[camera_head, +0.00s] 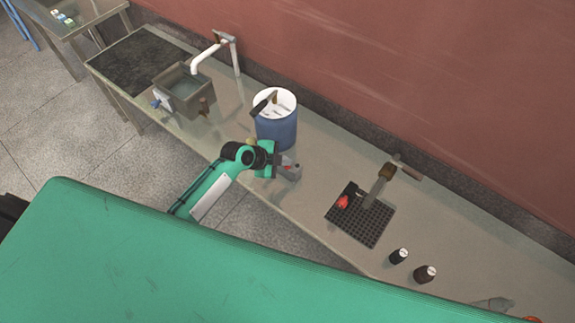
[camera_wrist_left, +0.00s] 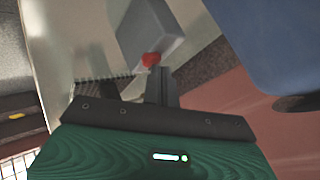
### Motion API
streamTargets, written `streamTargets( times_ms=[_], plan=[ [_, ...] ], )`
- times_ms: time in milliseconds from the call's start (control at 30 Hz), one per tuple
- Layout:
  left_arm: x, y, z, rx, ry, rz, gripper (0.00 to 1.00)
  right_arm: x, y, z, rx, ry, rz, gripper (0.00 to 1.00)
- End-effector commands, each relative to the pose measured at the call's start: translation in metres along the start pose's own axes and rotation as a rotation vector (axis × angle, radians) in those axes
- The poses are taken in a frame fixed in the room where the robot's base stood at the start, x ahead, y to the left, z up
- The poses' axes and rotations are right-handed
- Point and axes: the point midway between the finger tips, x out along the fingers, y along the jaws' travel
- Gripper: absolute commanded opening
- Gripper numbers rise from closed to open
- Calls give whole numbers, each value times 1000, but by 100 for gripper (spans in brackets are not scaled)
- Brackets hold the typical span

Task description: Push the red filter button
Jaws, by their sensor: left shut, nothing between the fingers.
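The red button (camera_wrist_left: 151,59) sits at the edge of a small grey box (camera_wrist_left: 150,30) in the left wrist view. In the head view the grey box (camera_head: 291,173) stands on the bench in front of a blue drum, with a small red spot showing near its gripper side. My left gripper (camera_head: 280,166) is shut and empty, right beside the box. In the left wrist view the fingertips (camera_wrist_left: 161,75) lie just below the red button. Whether they touch it I cannot tell. My right gripper is not in view.
The blue drum (camera_head: 276,128) with a white top stands close behind the gripper. A sink (camera_head: 184,88) with a white tap is to the left. A black grid (camera_head: 360,222) with a red item and a post is to the right. Two dark bottles (camera_head: 399,256) stand beyond it.

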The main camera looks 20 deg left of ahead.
Motion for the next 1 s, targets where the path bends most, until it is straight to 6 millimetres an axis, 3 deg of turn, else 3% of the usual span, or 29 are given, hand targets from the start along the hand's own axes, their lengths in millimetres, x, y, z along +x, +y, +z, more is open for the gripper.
streamTargets(
  times_ms=[1000],
  plan=[
    [-12, -9, -8, 2, 0, -1, 0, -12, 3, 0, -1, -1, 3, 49]
  ],
)
